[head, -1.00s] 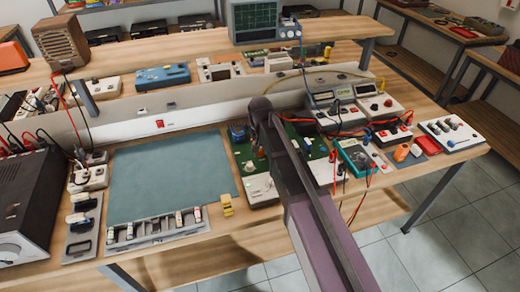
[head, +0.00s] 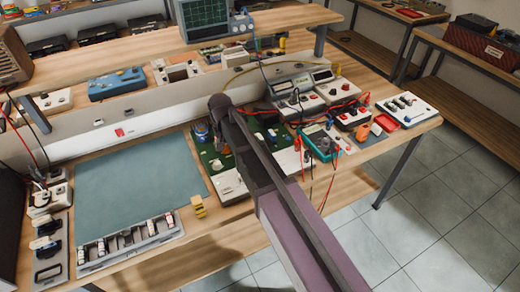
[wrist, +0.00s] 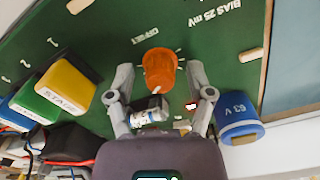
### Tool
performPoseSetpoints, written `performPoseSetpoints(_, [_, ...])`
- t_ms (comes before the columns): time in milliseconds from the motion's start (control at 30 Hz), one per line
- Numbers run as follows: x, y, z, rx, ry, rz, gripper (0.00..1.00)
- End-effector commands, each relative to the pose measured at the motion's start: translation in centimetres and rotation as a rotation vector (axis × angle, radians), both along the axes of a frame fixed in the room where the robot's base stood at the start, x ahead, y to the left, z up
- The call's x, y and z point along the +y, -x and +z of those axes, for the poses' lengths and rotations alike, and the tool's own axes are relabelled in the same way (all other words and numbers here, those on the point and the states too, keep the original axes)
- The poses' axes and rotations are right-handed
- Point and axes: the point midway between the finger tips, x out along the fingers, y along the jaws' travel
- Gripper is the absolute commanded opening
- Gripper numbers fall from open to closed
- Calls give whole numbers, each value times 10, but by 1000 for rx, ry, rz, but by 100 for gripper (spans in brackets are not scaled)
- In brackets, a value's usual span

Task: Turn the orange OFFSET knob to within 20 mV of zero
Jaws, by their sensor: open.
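The orange OFFSET knob (wrist: 159,70) sits on a green board (wrist: 110,35) beside its "OFFSET" lettering in the wrist view. My gripper (wrist: 160,76) is open. Its two fingers stand on either side of the knob, with a visible gap on each side. In the head view my arm reaches over the green board (head: 208,160), and its dark end hides part of it. A teal multimeter (head: 322,144) lies right of the arm; its reading is too small to make out.
A blue "63 V" capacitor (wrist: 238,118) stands just beyond the right finger. Yellow and green blocks (wrist: 67,88) stand to the left. Red and black leads run around the multimeter. The blue-grey mat (head: 135,185) left of the board is bare.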

Motion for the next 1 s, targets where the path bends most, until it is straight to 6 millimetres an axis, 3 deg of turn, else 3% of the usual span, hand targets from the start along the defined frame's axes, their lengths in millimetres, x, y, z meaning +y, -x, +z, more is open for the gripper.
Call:
performPoseSetpoints(467, [0, 0, 0, -1, 0, 92, 68])
performPoseSetpoints(1000, [0, 0, 0, -1, 0, 429, 68])
